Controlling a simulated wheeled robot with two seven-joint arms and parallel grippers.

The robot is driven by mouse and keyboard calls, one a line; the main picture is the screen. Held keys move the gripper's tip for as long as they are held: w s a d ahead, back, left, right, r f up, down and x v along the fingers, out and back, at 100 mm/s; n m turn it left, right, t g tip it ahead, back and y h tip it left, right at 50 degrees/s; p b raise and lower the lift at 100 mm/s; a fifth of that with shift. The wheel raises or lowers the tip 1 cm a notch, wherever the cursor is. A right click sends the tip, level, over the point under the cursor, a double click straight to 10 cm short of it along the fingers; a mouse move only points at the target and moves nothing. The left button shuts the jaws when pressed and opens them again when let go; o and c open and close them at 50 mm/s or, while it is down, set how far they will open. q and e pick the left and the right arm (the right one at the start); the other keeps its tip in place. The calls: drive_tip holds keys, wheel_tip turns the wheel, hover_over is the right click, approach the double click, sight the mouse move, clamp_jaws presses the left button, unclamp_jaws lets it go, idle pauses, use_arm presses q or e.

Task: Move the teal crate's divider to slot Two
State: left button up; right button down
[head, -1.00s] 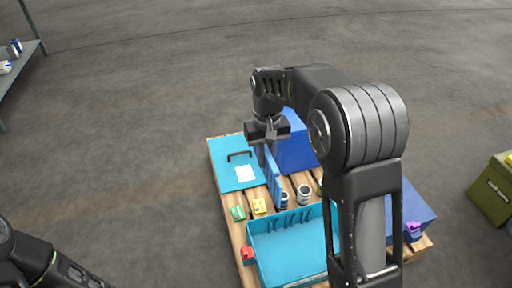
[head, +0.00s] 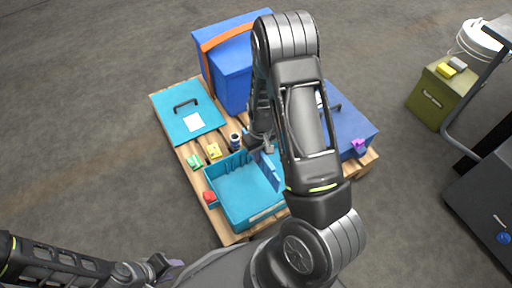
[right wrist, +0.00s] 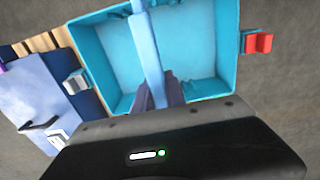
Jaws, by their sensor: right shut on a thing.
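The open teal crate (head: 233,208) sits on the pallet, with notches along its far inner wall. My right gripper (head: 262,148) is shut on the blue divider (head: 270,170), at the crate's right part in the head view. In the right wrist view the divider (right wrist: 148,60) spans the crate opening, with the fingers (right wrist: 160,97) at its near end. I cannot tell whether it is seated in a slot or held just above. No slot labels are readable. My left gripper (head: 160,268) is low at the left, away from the crate; its jaws are unclear.
A teal lid (head: 190,125) with a handle lies behind the crate. A blue box (head: 225,70) with an orange strap stands at the back. A red latch (head: 209,197) is at the crate's left. A blue case (head: 352,125) is at right. An olive bin (head: 440,95) stands off the pallet.

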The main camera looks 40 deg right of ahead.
use_arm(q)
drive_tip(key=shift+f, duration=0.1)
use_arm(e)
drive_tip(key=shift+f, duration=0.1)
